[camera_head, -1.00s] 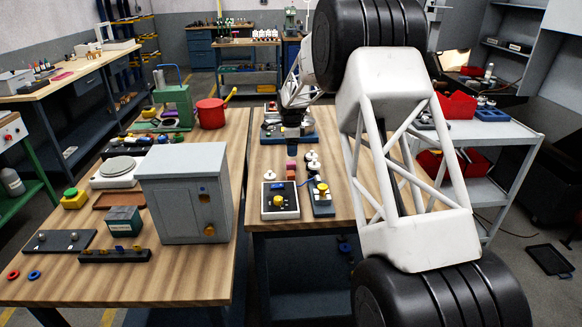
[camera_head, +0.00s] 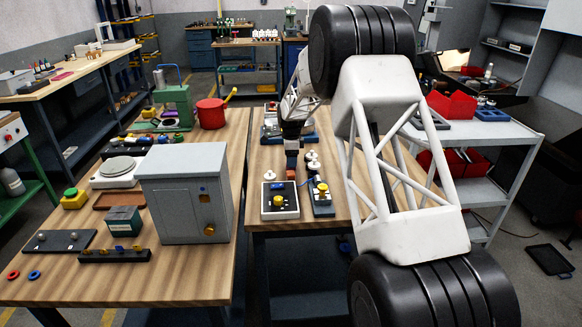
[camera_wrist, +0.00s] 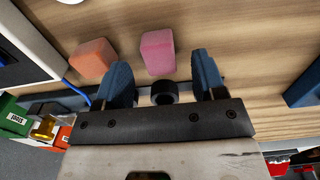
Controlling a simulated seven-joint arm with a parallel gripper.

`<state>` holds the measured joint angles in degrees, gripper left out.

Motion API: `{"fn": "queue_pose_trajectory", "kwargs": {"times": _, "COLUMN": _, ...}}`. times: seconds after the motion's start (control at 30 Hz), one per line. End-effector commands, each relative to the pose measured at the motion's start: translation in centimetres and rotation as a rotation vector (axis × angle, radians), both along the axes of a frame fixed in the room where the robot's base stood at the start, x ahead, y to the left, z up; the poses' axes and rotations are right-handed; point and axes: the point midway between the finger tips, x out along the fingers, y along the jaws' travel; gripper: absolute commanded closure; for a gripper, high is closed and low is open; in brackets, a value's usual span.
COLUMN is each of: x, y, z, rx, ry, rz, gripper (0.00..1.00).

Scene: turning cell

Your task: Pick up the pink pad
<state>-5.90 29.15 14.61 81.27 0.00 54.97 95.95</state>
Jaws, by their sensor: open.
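The pink pad (camera_wrist: 158,52) is a small block on the wooden table in the wrist view. It lies just beyond and between the two blue fingers of my gripper (camera_wrist: 161,60). My gripper is open, with nothing between its fingers that I can see held. In the head view my gripper (camera_head: 292,148) points down over the table's middle and hides the pink pad. An orange-red block (camera_wrist: 92,58) lies just left of the pad in the wrist view, and it shows below my gripper in the head view (camera_head: 291,170).
A grey cabinet (camera_head: 186,190) is at left. Bare wood lies right of the pad.

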Motion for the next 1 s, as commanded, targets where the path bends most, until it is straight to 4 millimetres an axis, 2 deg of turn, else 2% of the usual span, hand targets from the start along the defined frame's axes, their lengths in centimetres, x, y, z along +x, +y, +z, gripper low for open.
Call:
{"fn": "queue_pose_trajectory", "kwargs": {"times": 0.1, "x": 0.0, "y": 0.0, "z": -1.4, "rx": 0.000, "ry": 0.001, "rz": 0.000, "gripper": 0.36}}
{"fn": "queue_pose_trajectory", "kwargs": {"times": 0.3, "x": 0.0, "y": 0.0, "z": -2.6, "rx": 0.000, "ry": 0.001, "rz": 0.000, "gripper": 0.36}}
{"fn": "queue_pose_trajectory", "kwargs": {"times": 0.83, "x": 0.0, "y": 0.0, "z": -2.6, "rx": 0.000, "ry": 0.000, "rz": 0.000, "gripper": 0.36}}
{"fn": "queue_pose_trajectory", "kwargs": {"times": 0.87, "x": 0.0, "y": 0.0, "z": -2.6, "rx": 0.000, "ry": 0.000, "rz": 0.000, "gripper": 0.38}}
{"fn": "queue_pose_trajectory", "kwargs": {"times": 1.0, "x": 0.0, "y": 0.0, "z": -2.6, "rx": 0.000, "ry": 0.000, "rz": 0.000, "gripper": 0.59}}
